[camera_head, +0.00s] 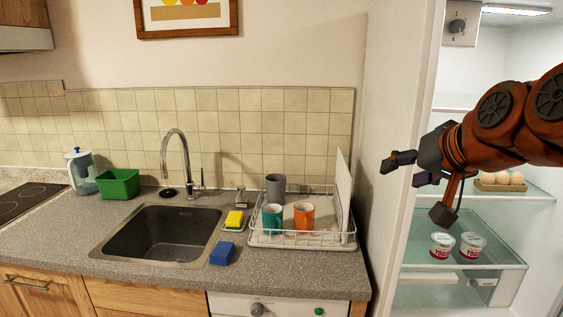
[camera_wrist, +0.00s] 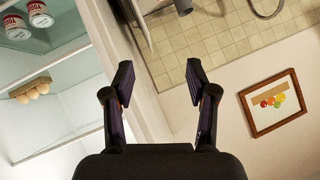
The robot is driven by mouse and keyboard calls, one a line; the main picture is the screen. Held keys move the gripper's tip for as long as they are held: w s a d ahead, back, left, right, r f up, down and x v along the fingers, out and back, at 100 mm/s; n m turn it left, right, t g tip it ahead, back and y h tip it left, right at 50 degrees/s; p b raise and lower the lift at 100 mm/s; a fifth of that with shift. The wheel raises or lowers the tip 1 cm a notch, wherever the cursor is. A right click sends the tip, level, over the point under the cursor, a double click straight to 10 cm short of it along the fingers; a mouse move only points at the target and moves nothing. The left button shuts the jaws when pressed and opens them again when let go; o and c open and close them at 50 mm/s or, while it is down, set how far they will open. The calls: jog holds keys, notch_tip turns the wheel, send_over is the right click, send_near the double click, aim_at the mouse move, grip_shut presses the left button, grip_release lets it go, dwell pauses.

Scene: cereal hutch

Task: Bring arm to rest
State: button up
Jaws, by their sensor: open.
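My gripper (camera_head: 402,168) is at the right of the head view, on my orange arm, raised in front of the open fridge and pointing left toward the fridge's side panel. In the wrist view my gripper (camera_wrist: 158,85) shows two dark fingers spread apart with nothing between them. The wrist view is turned over, with the fridge shelves at upper left and the wall picture at right. My gripper touches nothing that I can see.
The fridge shelf (camera_head: 420,235) holds two yogurt cups (camera_head: 442,246) (camera_head: 472,246); eggs (camera_head: 500,179) sit on a shelf above. A dish rack (camera_head: 300,240) with cups, a sink (camera_head: 160,235) and a faucet (camera_head: 172,150) are at left. Counter front right is clear.

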jog(key=s+a+f+n+g+h, duration=0.1)
jog(key=s+a+f+g, duration=0.25)
jog(key=s+f, duration=0.75)
jog(key=s+a+f+n+g, duration=0.15)
jog(key=s+f+g, duration=0.45)
jog(key=f, duration=0.8)
jog(key=s+d+f+g+h, duration=0.1)
jog(key=s+f+g, duration=0.1)
jog(key=s+f, duration=0.4)
jog(key=s, duration=0.5)
jog(key=shift+s+d+f+g+h, duration=0.2)
jog(key=shift+d+f+g+h, duration=0.1)
jog(key=shift+f+g, duration=0.05)
